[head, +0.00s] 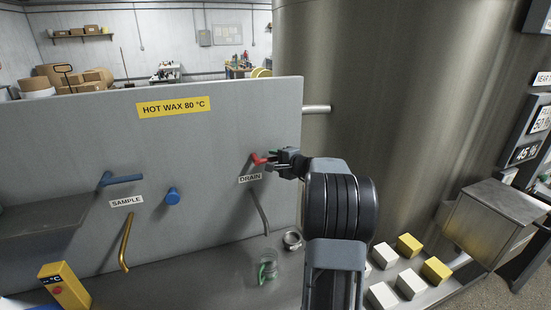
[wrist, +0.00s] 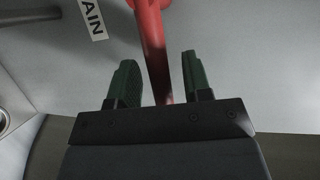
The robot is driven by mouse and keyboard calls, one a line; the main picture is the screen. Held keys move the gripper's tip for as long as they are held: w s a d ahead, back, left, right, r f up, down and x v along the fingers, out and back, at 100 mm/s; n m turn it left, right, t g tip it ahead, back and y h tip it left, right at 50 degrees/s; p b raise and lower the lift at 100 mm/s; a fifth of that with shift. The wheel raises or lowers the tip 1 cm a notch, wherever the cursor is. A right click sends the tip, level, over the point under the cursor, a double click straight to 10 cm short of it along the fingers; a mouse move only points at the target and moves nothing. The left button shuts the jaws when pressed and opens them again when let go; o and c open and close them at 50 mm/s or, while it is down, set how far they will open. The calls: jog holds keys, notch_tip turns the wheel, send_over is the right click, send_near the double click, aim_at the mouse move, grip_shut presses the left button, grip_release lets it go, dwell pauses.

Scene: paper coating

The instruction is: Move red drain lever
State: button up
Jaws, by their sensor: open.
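The red drain lever (head: 259,160) sticks out from the grey panel above the DRAIN label (head: 250,178). In the wrist view the red lever (wrist: 150,40) runs down from the top edge to between my fingers. My gripper (head: 278,158) is at the lever in the head view, and part of the lever is hidden behind it. In the wrist view my gripper (wrist: 158,78) is open, with one green finger on each side of the lever and a gap visible on both sides.
A blue lever (head: 124,179) and a blue knob (head: 172,195) are on the panel at left, near the SAMPLE label (head: 126,201). A glass jar (head: 267,267) and a metal ring (head: 292,240) are below. White and yellow blocks (head: 409,245) lie at right. A large steel tank (head: 400,90) stands behind.

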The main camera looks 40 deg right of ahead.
jog(key=shift+w, duration=0.1)
jog(key=shift+c, duration=0.3)
grip_shut()
